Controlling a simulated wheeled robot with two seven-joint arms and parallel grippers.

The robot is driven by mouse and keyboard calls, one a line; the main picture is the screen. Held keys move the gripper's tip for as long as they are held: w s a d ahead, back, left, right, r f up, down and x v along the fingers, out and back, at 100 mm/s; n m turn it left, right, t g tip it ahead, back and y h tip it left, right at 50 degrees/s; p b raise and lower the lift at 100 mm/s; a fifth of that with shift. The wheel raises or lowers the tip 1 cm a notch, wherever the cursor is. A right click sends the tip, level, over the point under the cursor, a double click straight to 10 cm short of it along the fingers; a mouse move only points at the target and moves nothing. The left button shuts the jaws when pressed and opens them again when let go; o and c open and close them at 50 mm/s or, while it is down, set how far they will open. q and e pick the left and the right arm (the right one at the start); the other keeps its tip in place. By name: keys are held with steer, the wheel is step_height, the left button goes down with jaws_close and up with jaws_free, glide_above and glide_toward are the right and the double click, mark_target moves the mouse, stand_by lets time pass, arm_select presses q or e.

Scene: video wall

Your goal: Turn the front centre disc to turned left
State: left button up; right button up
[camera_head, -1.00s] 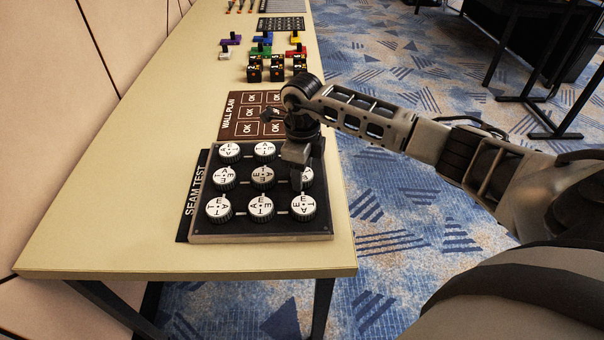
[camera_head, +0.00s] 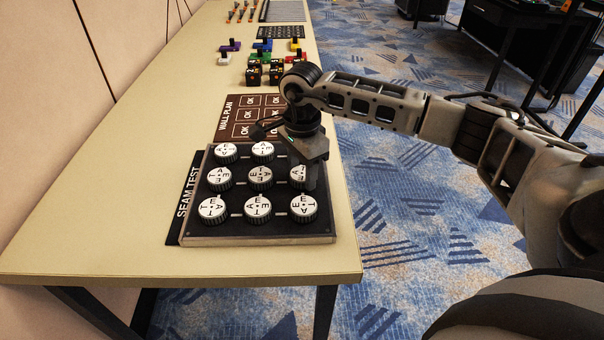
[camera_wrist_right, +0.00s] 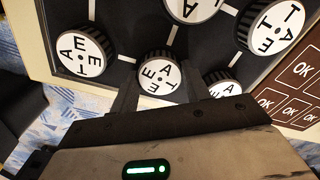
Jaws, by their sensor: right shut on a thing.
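The seam test board (camera_head: 235,240) is a dark square panel with white, lettered round discs in rows. The front centre disc (camera_head: 297,173), midway along the board's right edge in the head view, is partly hidden by my right gripper (camera_head: 311,180). In the right wrist view the disc (camera_wrist_right: 158,76) shows its lettered white face and ridged dark rim. My right gripper (camera_wrist_right: 157,95) is shut on this disc, with its fingers at the rim. My left gripper is in neither view.
Neighbouring discs stand close by, one at the near right corner (camera_head: 303,208) and one in the board's middle (camera_head: 260,178). A brown wall plan board (camera_head: 240,130) lies beyond, with black blocks (camera_head: 254,75) and coloured pieces behind it. The table (camera_head: 120,200) is bare on the left.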

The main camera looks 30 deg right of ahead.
mark_target(302, 173)
steer(key=shift+n+b, duration=0.35)
steer(key=shift+n, duration=0.75)
steer(key=shift+n, duration=0.3)
steer(key=shift+r, duration=0.1)
steer(key=o, duration=1)
step_height(302, 173, up, 16)
